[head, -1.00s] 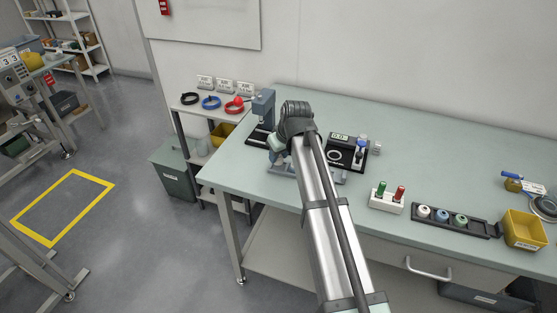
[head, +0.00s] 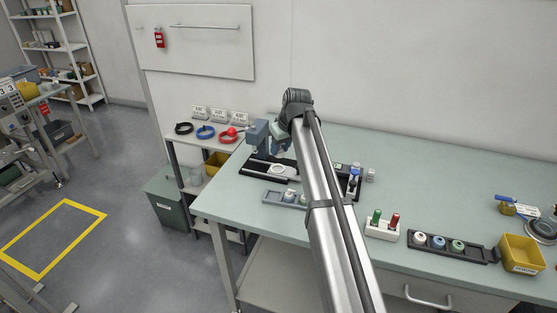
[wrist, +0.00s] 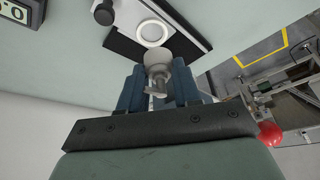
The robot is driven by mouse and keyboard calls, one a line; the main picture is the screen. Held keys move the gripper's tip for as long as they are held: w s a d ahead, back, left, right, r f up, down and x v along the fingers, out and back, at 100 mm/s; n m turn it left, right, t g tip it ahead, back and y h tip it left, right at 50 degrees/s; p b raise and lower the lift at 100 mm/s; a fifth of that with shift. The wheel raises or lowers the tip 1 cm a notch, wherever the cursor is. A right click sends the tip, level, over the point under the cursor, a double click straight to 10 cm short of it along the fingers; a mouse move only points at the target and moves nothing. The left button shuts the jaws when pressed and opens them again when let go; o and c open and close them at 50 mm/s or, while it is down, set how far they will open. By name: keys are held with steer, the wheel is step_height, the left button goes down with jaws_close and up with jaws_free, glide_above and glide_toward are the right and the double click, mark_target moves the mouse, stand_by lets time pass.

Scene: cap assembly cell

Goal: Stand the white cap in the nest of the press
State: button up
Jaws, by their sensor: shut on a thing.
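My gripper (wrist: 158,84) is shut on the white cap (wrist: 157,57), which looks pale grey in the wrist view and shows between and beyond the blue fingers. The press (head: 258,134) stands at the left back of the bench. Its base plate carries a pale ring-shaped nest (head: 278,170); the ring also shows in the wrist view (wrist: 152,33), just past the cap. The cap appears apart from the ring, and its height over the plate is hard to tell. In the head view my arm and wrist largely hide the fingers and the cap.
A grey tray (head: 273,198) lies in front of the press. A gauge (head: 355,182) is partly behind my arm. A block with green and red plugs (head: 382,231), a dark rack of caps (head: 470,252) and a yellow bin (head: 522,262) stand right. The press lever's red knob (wrist: 270,133) is near my gripper.

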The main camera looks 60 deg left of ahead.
steer(key=shift+w+x, duration=0.2)
steer(key=shift+x, duration=1.45)
steer(key=shift+w+x, duration=0.2)
steer(key=shift+x, duration=1.45)
steer(key=shift+d+f, duration=0.1)
steer(key=shift+f, duration=0.3)
steer(key=shift+f, duration=0.25)
steer(key=shift+f, duration=0.1)
steer(key=o, duration=0.8)
